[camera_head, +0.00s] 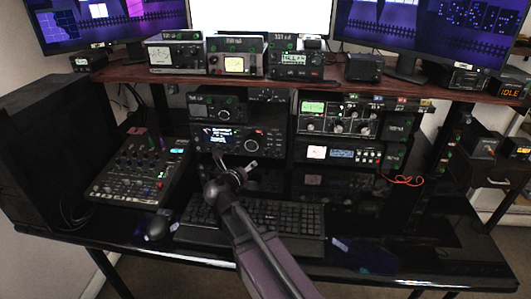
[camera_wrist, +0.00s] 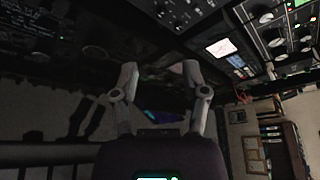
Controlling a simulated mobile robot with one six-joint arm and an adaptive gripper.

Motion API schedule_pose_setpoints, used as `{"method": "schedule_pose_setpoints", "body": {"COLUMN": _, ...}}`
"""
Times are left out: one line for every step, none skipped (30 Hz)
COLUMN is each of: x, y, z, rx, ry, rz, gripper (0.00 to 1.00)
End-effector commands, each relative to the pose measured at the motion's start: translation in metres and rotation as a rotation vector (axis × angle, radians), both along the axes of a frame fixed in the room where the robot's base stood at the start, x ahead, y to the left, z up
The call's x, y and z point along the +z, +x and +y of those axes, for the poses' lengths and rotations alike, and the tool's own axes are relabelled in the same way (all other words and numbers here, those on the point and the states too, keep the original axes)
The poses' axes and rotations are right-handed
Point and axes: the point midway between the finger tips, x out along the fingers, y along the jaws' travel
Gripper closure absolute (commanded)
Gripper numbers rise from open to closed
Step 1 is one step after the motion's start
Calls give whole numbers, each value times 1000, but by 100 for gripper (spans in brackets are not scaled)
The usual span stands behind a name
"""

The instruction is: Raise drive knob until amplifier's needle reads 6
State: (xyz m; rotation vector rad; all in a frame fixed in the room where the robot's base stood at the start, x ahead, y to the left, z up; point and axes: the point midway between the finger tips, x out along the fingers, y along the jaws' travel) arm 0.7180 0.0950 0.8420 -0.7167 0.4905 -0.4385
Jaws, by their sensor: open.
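My gripper (camera_head: 236,170) is above the keyboard, in front of the middle radio with a blue display (camera_head: 222,137). In the wrist view my gripper (camera_wrist: 160,70) has its two fingers apart with nothing between them. Several units have meters: a green-lit one (camera_head: 313,107), a white one below it (camera_head: 316,152), and two on the shelf, one white (camera_head: 160,55) and one amber (camera_head: 234,64). The labels are too small to tell which is the amplifier or the drive knob. No needle can be read. A lit meter (camera_wrist: 221,47) also shows in the wrist view.
A mixer (camera_head: 140,172) stands left on the glossy black desk, with a mouse (camera_head: 157,228) in front. The keyboard (camera_head: 270,216) lies under my arm. A wooden shelf (camera_head: 345,74) overhangs the units.

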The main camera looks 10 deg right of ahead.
Motion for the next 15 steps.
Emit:
{"method": "schedule_pose_setpoints", "body": {"x": 0, "y": 0, "z": -1, "rx": -1, "ry": 0, "rz": 0, "gripper": 42}}
{"method": "schedule_pose_setpoints", "body": {"x": 0, "y": 0, "z": -1, "rx": -1, "ry": 0, "rz": 0, "gripper": 42}}
{"method": "schedule_pose_setpoints", "body": {"x": 0, "y": 0, "z": -2, "rx": -3, "ry": 0, "rz": 0, "gripper": 42}}
{"method": "schedule_pose_setpoints", "body": {"x": 0, "y": 0, "z": -2, "rx": -3, "ry": 0, "rz": 0, "gripper": 42}}
{"method": "schedule_pose_setpoints", "body": {"x": 0, "y": 0, "z": -2, "rx": -3, "ry": 0, "rz": 0, "gripper": 42}}
{"method": "schedule_pose_setpoints", "body": {"x": 0, "y": 0, "z": -3, "rx": -4, "ry": 0, "rz": 0, "gripper": 42}}
{"method": "schedule_pose_setpoints", "body": {"x": 0, "y": 0, "z": -3, "rx": -4, "ry": 0, "rz": 0, "gripper": 42}}
{"method": "schedule_pose_setpoints", "body": {"x": 0, "y": 0, "z": -3, "rx": -4, "ry": 0, "rz": 0, "gripper": 42}}
{"method": "schedule_pose_setpoints", "body": {"x": 0, "y": 0, "z": -3, "rx": -5, "ry": 0, "rz": 1, "gripper": 42}}
{"method": "schedule_pose_setpoints", "body": {"x": 0, "y": 0, "z": -4, "rx": -5, "ry": 0, "rz": 1, "gripper": 42}}
{"method": "schedule_pose_setpoints", "body": {"x": 0, "y": 1, "z": -4, "rx": -6, "ry": -1, "rz": 0, "gripper": 42}}
{"method": "schedule_pose_setpoints", "body": {"x": 0, "y": 1, "z": -4, "rx": -6, "ry": -1, "rz": 0, "gripper": 42}}
{"method": "schedule_pose_setpoints", "body": {"x": 0, "y": 1, "z": -4, "rx": -6, "ry": 0, "rz": 0, "gripper": 42}}
{"method": "schedule_pose_setpoints", "body": {"x": -1, "y": 2, "z": -5, "rx": -6, "ry": 0, "rz": 0, "gripper": 42}}
{"method": "schedule_pose_setpoints", "body": {"x": -1, "y": 3, "z": -6, "rx": -6, "ry": 0, "rz": 0, "gripper": 42}}
